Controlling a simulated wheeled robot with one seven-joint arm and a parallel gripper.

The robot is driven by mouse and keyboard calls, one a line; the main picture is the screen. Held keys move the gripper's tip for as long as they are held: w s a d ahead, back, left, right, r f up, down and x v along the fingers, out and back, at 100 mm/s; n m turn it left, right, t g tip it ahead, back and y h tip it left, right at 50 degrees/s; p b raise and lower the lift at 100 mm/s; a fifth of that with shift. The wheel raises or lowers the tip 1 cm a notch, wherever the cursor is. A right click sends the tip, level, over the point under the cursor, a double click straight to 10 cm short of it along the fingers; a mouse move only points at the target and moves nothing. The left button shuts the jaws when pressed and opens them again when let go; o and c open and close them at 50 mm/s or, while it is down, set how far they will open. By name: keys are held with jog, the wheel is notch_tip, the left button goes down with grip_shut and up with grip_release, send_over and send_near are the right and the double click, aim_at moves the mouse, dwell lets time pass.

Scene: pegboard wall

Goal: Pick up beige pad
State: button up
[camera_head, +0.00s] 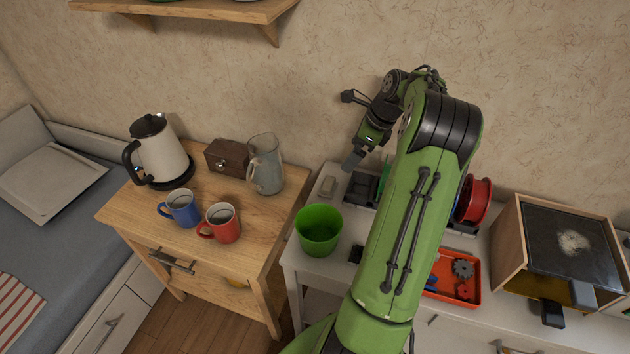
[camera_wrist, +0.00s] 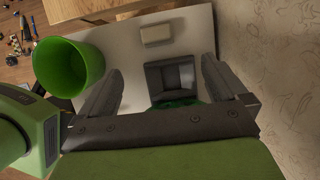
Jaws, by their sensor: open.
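The beige pad (camera_head: 328,186) is a small block lying on the white tabletop, left of the dark tray and behind the green cup. It also shows at the top centre of the wrist view (camera_wrist: 156,33), fully visible. My gripper (camera_head: 354,159) is above the table's back part, near the wall, to the upper right of the pad in the head view. In the wrist view its two fingers (camera_wrist: 161,65) are spread wide, with nothing held between them. The pad lies beyond the fingertips, apart from them.
A green cup (camera_head: 319,230) stands close in front of the pad. A dark tray (camera_head: 360,188) is to the pad's right, partly hidden by my arm. An orange tray (camera_head: 470,287), a red spool (camera_head: 474,199) and a wooden box (camera_head: 510,222) stand farther right. The wall is close behind.

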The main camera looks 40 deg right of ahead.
jog(key=b, duration=0.3)
send_over(330, 183)
jog(key=s+d, duration=0.2)
jog(key=f, duration=0.8)
jog(key=shift+s+a+f, duration=0.15)
jog(key=shift+a, duration=0.05)
jog(key=b+x, duration=0.1)
jog(key=x, duration=0.1)
jog(key=b+x, duration=0.1)
jog(key=x, duration=0.1)
jog(key=b+x, duration=0.1)
jog(key=x, duration=0.1)
jog(key=shift+a, duration=0.3)
jog(key=c, duration=1.1)
notch_tip(330, 183, up, 10)
jog(key=p, duration=0.4)
jog(key=shift+r, duration=0.2)
